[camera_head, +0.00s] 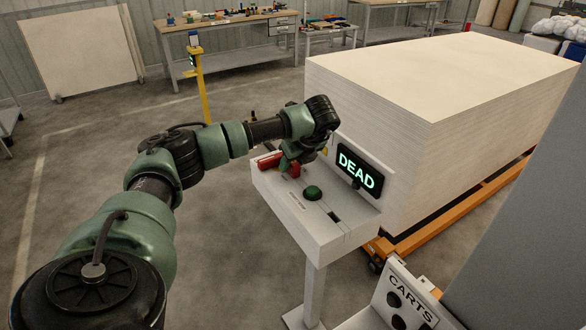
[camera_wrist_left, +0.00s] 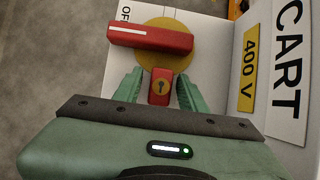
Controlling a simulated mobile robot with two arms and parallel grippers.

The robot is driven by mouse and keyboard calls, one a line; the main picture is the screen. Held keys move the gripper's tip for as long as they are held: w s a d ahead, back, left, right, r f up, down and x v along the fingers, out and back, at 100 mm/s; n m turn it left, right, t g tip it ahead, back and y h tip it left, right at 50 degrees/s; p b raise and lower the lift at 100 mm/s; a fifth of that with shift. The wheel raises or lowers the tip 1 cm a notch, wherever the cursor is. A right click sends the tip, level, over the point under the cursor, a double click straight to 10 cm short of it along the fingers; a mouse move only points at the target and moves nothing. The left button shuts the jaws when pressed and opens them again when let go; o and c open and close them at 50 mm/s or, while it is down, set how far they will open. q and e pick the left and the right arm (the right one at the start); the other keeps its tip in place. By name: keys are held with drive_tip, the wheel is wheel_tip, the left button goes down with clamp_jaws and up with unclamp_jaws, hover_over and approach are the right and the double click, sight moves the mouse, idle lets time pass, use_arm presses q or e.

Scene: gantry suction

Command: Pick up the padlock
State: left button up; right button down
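The red padlock (camera_wrist_left: 160,88), with a brass-coloured keyhole plate, sits at the lower edge of a yellow round plate (camera_wrist_left: 178,28) in the left wrist view. My left gripper (camera_wrist_left: 160,92) is open, with one green finger on each side of the padlock and gaps showing between. In the head view my left gripper (camera_head: 290,164) is low over the left end of a white pedestal panel (camera_head: 326,235); a bit of red shows at its fingers. A red switch handle (camera_wrist_left: 150,36) lies across the yellow plate, just above the padlock. My right gripper is not in view.
The panel also bears a green button (camera_head: 313,193) and a screen (camera_head: 359,171) reading DEAD. A large stack of white sheets (camera_head: 450,85) stands behind it. A CARTS box (camera_head: 408,300) is in front. Open floor lies to the left.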

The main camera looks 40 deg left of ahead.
use_arm(q)
drive_tip(key=shift+d, duration=0.1)
clamp_jaws()
drive_tip(key=shift+r, duration=0.15)
